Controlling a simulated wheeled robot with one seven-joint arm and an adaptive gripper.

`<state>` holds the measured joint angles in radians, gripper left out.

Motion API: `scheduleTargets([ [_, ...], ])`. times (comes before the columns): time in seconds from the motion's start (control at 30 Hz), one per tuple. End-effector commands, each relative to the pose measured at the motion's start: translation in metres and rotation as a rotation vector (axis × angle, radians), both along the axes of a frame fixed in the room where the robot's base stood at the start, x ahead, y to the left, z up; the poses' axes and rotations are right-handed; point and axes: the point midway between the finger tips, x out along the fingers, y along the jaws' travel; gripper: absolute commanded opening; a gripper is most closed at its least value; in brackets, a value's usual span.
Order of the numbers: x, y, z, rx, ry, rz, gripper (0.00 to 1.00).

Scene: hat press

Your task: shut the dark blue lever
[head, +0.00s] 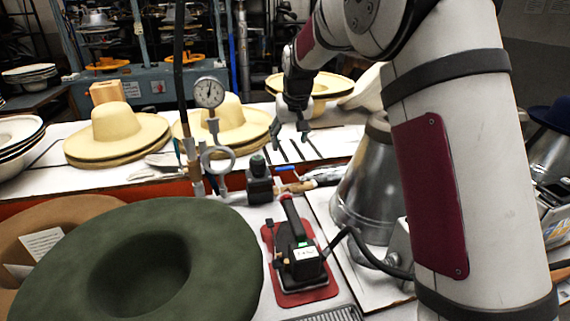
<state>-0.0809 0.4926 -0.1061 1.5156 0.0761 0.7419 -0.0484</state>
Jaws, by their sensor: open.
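A small blue lever (286,168) shows just right of a dark boxy fitting (259,182) on the white bench. It lies roughly level in the picture, above a short copper-coloured piece. It is too small to tell how its valve is set. My gripper (291,131) hangs from the arm above and behind the lever in the picture. Its two fingers point down and are spread apart, with nothing between them. It appears clear of the lever.
A dial gauge (209,93) on an upright pipe stands left of my gripper. A steam iron (300,254) rests on a red mat in front. A metal cone (366,190) stands at right. Straw hats (116,126) and a green hat (140,262) fill the left.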

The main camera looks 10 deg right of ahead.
Motion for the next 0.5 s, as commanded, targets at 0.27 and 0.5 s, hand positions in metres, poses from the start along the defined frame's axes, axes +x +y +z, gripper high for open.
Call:
scheduleTargets([
  [0.27, 0.020, 0.000, -0.053, -0.001, 0.006, 0.000, 0.60],
  [0.5, 0.036, 0.000, -0.090, 0.000, 0.004, 0.000, 0.60],
])
